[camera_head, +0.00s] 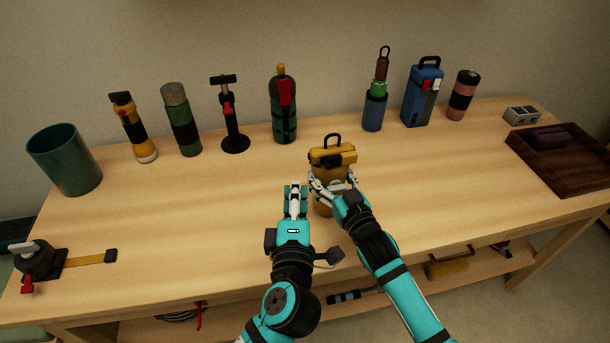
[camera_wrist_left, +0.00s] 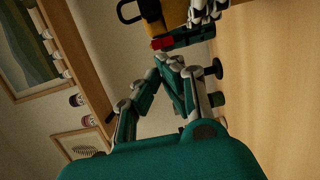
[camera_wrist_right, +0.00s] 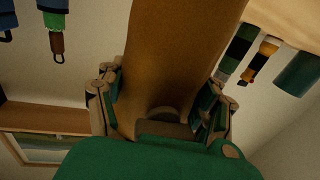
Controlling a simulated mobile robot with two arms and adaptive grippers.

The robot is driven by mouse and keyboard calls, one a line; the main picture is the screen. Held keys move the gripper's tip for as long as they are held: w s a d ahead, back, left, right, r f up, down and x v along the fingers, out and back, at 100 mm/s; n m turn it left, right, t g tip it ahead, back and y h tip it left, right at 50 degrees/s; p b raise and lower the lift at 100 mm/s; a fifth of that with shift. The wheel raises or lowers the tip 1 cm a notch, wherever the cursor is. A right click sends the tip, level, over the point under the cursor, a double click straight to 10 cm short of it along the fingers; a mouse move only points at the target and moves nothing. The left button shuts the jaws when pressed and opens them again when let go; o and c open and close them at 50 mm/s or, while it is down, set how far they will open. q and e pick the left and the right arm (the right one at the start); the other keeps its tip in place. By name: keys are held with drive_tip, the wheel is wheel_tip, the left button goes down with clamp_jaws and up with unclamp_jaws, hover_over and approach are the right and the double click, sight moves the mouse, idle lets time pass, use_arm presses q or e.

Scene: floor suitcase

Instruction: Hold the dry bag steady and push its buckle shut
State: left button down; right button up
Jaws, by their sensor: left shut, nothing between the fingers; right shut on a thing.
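The dry bag (camera_head: 333,156) is yellow-brown with a black loop handle on top and stands on the workbench in front of me. My right gripper (camera_head: 332,188) is shut around its lower body. In the right wrist view the bag's body (camera_wrist_right: 185,60) fills the middle between the two fingers. My left gripper (camera_head: 296,190) is shut and empty, just left of the bag and apart from it. The left wrist view shows part of the bag (camera_wrist_left: 174,12) at the top, beyond the closed fingers. Dark parts show near the bag's top; I cannot tell the buckle's state.
A green cup (camera_head: 66,160), a flashlight (camera_head: 134,127), a green bottle (camera_head: 283,108) and a blue bag (camera_head: 421,95) stand along the back. A clamp-like device with a strap (camera_head: 40,262) lies at left, a dark tray (camera_head: 570,172) at right. The bench around the bag is clear.

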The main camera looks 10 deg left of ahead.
drive_tip(key=shift+d, duration=0.1)
use_arm(q)
drive_tip(key=s, duration=0.5)
drive_tip(key=shift+s+d, duration=0.35)
use_arm(e)
drive_tip(key=o, duration=1.5)
drive_tip(key=shift+o, duration=0.2)
drive_tip(key=shift+s, duration=0.1)
